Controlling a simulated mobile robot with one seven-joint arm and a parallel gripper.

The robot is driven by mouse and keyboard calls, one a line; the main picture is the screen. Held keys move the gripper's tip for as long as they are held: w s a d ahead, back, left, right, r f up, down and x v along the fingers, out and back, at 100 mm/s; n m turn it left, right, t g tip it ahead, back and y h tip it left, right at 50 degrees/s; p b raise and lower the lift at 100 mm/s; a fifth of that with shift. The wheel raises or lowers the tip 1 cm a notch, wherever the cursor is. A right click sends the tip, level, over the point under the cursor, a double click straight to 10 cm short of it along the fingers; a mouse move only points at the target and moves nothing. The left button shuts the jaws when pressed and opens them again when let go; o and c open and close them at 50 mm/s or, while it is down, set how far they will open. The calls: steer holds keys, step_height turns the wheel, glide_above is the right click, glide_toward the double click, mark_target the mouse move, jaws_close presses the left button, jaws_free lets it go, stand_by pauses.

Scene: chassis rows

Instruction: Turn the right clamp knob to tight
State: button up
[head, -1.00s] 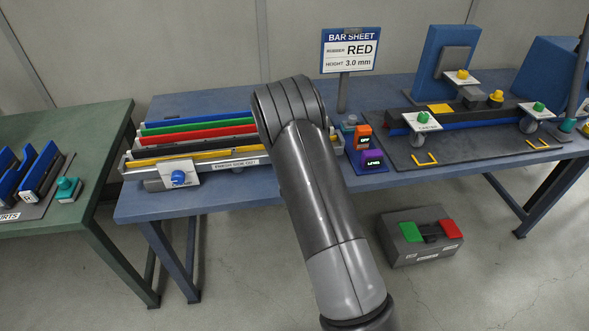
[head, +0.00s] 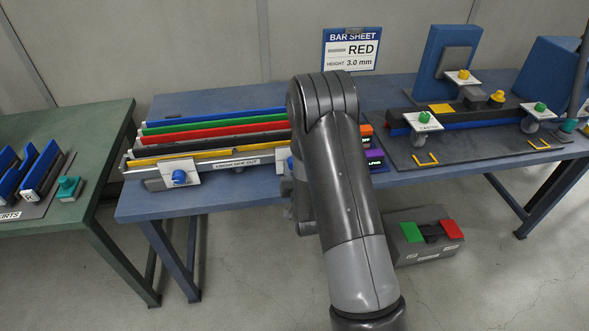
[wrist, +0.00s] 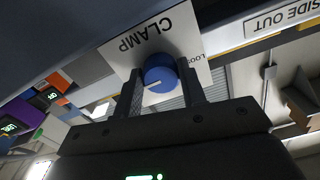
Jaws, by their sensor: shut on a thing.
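The right clamp knob is a round blue knob (wrist: 160,72) on a white plate (wrist: 130,53) lettered CLAMP, which appears upside down in the wrist view. A pale pointer mark on the knob points toward the lower left of that view. Lettering starting LOOS is partly visible beside the knob; no tight mark shows. My gripper (wrist: 163,86) has one finger on each side of the knob and is shut on it. In the head view my arm hides the gripper and most of this clamp. The left clamp's blue knob (head: 179,177) stands at the rack's other end.
The rack holds several coloured bars, including a red bar (head: 210,134). An orange block (head: 366,130) and a purple block (head: 375,156) stand just right of my arm. A sign (head: 351,50) reads RED, 3.0 mm. A grey box (head: 412,251) lies on the floor.

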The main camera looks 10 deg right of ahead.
steer(key=shift+f, duration=0.1)
steer(key=o, duration=1)
steer(key=shift+s, duration=0.1)
steer(key=s, duration=1)
steer(key=shift+s, duration=0.35)
